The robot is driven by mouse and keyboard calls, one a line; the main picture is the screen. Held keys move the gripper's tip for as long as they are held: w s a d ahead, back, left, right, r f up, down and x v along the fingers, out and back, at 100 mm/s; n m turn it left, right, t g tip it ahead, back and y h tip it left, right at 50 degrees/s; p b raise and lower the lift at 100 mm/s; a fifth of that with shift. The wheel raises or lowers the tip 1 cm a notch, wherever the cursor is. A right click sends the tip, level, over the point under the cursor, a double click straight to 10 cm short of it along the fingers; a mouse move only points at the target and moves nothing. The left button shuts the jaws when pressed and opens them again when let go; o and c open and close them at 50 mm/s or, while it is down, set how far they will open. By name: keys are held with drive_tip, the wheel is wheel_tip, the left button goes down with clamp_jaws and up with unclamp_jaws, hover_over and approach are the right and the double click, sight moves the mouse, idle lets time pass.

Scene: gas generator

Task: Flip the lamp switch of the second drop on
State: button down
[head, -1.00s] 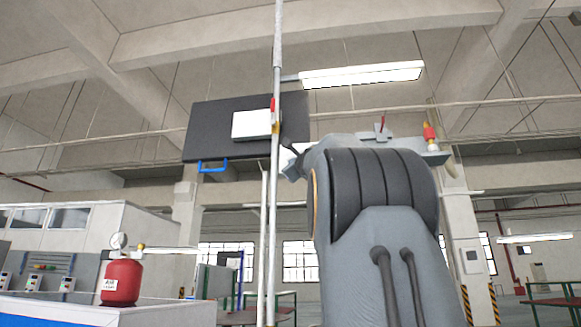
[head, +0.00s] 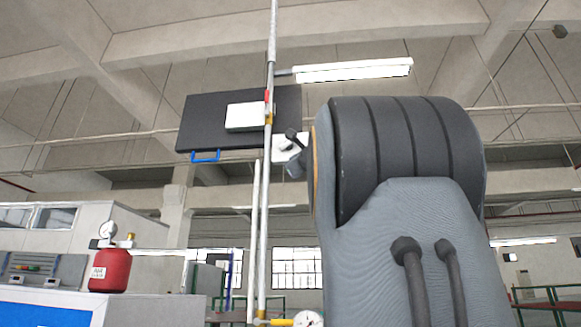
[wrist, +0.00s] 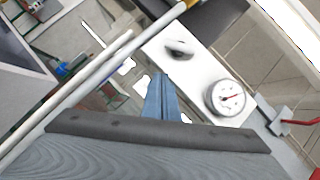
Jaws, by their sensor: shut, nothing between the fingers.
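In the head view a grey vertical pipe (head: 263,200) runs up to a lit lamp (head: 354,70). Beside it is a small white plate (head: 283,154) with a dark lever-like knob (head: 292,134), partly hidden by my arm. In the wrist view a white plate (wrist: 203,68) bears a dark knob (wrist: 179,48), which looks like a switch, and a round gauge (wrist: 226,98). My gripper (wrist: 163,78) is shut and empty. In the picture its blue fingertips lie just below the knob; contact cannot be told. Which drop this is cannot be told.
A dark panel (head: 205,130) with a white box (head: 245,117) hangs behind the pipe. A red tank (head: 110,270) stands at left. A gauge (head: 308,319) shows at the bottom edge. In the wrist view a long pipe (wrist: 85,82) crosses diagonally at left.

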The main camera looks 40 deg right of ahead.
drive_tip(key=shift+b+v, duration=0.65)
drive_tip(key=shift+v, duration=1.5)
drive_tip(key=shift+w, duration=0.1)
